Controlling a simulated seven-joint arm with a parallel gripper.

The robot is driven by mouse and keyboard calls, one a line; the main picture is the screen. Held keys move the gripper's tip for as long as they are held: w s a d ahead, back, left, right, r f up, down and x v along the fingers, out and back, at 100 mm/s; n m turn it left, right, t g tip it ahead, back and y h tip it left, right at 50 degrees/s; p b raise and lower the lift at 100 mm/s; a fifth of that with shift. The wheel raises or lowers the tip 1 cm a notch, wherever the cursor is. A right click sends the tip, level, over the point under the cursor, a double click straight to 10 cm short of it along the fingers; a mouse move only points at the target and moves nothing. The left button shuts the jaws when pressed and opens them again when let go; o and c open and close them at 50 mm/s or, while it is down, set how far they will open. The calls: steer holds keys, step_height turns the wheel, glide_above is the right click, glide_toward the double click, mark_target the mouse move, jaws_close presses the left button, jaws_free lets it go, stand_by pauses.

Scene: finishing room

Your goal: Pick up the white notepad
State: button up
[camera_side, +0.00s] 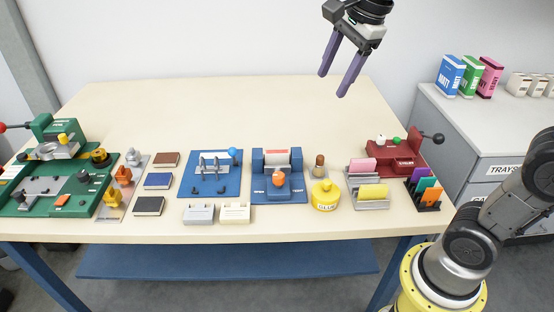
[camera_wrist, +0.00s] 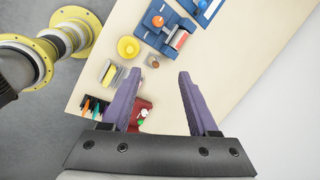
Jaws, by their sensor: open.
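I cannot make out a thing that is clearly a white notepad. A cream-white flat piece (camera_side: 235,213) lies at the table's front edge, beside a similar light grey piece (camera_side: 199,214); both are too small to identify. Three small book-like pads lie left of centre: brown (camera_side: 166,159), blue (camera_side: 158,181) and black (camera_side: 149,206). My gripper (camera_side: 333,85) is open and empty, high above the back right of the table. In the wrist view its purple fingers (camera_wrist: 160,74) are spread apart, with no light piece or pad visible between them.
A blue press (camera_side: 277,188), yellow glue pot (camera_side: 325,195), brown bottle (camera_side: 319,166), card holders (camera_side: 369,190) and red machine (camera_side: 395,151) stand on the right half of the table (camera_side: 200,110). A green machine (camera_side: 55,180) stands at left. The table's back is clear.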

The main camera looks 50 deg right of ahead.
steer(key=w+d+f+m+g, duration=0.1)
steer(key=w+f+m, duration=0.1)
steer(key=w+m, duration=0.35)
steer(key=g, duration=0.2)
glide_above(277, 152)
step_height(277, 152, down, 11)
steer(key=shift+m+g, duration=0.35)
steer(key=shift+g, duration=0.05)
step_height(277, 152, down, 10)
steer(key=shift+d, duration=0.15)
steer(key=shift+w+f, duration=0.1)
steer(key=shift+f, duration=2.8)
steer(key=shift+c, duration=0.2)
jaws_close()
steer(key=shift+r, duration=0.1)
